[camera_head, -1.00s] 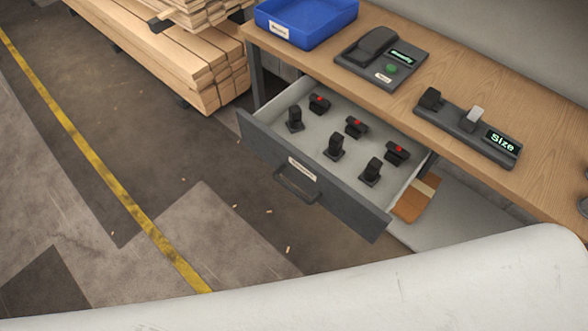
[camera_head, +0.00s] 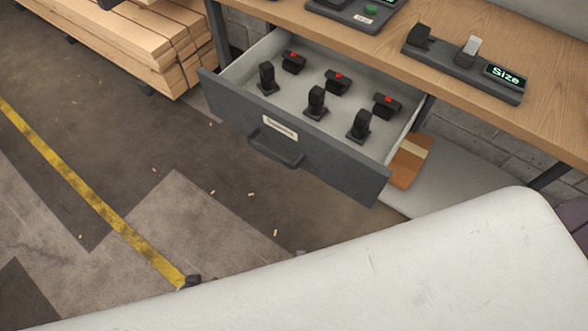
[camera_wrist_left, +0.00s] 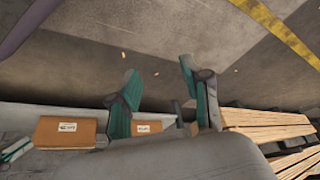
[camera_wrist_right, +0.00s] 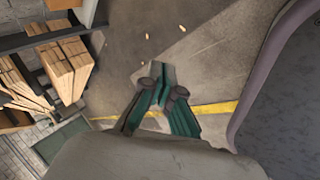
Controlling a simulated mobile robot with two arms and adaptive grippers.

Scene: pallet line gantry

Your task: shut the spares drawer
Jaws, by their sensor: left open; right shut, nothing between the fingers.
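The spares drawer (camera_head: 320,164) hangs pulled out under the wooden bench in the head view. Its dark grey front carries a white label and a bar handle (camera_head: 276,149). Inside stand several small black parts, some with red tops.
The bench (camera_head: 500,50) holds a black device marked Size (camera_head: 465,68) above the drawer. Stacked timber (camera_head: 140,40) lies at the upper left. Floor with a yellow line (camera_head: 85,195) is clear before the drawer. My pale arm covers the lower right.

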